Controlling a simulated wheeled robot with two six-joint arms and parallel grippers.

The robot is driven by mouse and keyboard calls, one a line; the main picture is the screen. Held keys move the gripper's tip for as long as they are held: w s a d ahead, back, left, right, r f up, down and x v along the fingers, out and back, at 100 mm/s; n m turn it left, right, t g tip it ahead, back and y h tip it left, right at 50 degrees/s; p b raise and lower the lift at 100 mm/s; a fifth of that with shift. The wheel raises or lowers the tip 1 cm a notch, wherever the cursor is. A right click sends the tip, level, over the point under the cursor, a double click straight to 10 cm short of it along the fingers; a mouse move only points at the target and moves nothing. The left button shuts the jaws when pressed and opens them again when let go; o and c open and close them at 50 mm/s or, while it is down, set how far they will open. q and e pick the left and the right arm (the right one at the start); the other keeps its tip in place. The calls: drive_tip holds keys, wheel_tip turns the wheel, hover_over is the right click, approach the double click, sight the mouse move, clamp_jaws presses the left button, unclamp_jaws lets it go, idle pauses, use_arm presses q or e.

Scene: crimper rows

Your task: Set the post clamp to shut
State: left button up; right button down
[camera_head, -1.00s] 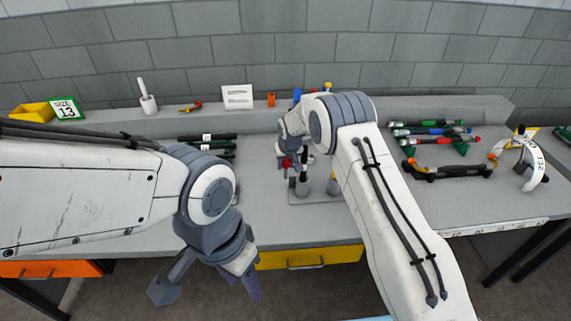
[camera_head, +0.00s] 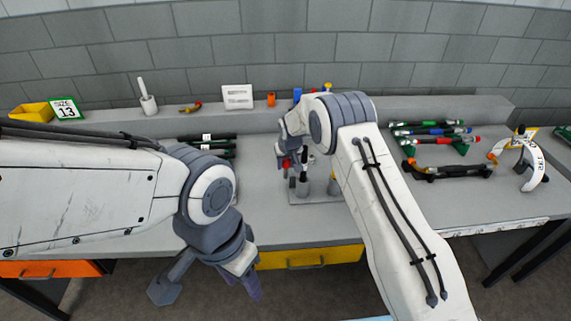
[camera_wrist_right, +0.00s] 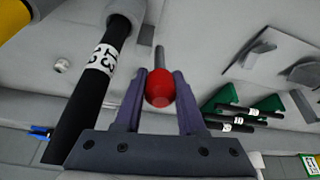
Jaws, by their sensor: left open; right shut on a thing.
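The post clamp stands on a grey base plate (camera_head: 312,199) at the middle of the bench, partly hidden by my right arm. It has short grey posts, and a black tool shaft (camera_head: 304,160) stands upright there. In the right wrist view the black shaft (camera_wrist_right: 88,95) carries a white label. The clamp lever's red ball knob (camera_wrist_right: 160,88) sits between the fingers of my right gripper (camera_wrist_right: 160,82), which is shut on it. In the head view my right gripper (camera_head: 291,160) is largely hidden. My left gripper (camera_head: 208,286) is open and empty in front of the bench edge.
Black labelled tools (camera_head: 207,140) lie left of the clamp. Several coloured tools (camera_head: 432,130) and a black-and-orange tool (camera_head: 448,171) lie to the right, near a white curved stand (camera_head: 533,165). A shelf behind holds a yellow bin (camera_head: 32,113) and white cup (camera_head: 148,103).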

drive_tip(key=shift+s+f+b, duration=0.15)
drive_tip(key=shift+f+b, duration=0.05)
drive_tip(key=shift+b, duration=0.45)
drive_tip(key=shift+s+f+t+b, duration=0.45)
drive_tip(key=shift+s+t+b, duration=0.5)
drive_tip(key=shift+b, duration=5.9)
drive_tip(key=shift+s+f+t+b, duration=0.55)
drive_tip(key=shift+t+b, duration=0.85)
drive_tip(key=shift+b, duration=5.45)
drive_tip(key=shift+s+f+t+b, duration=0.35)
drive_tip(key=shift+s+t+b, duration=0.65)
drive_tip(key=shift+b, duration=5.85)
drive_tip(key=shift+w, duration=0.2)
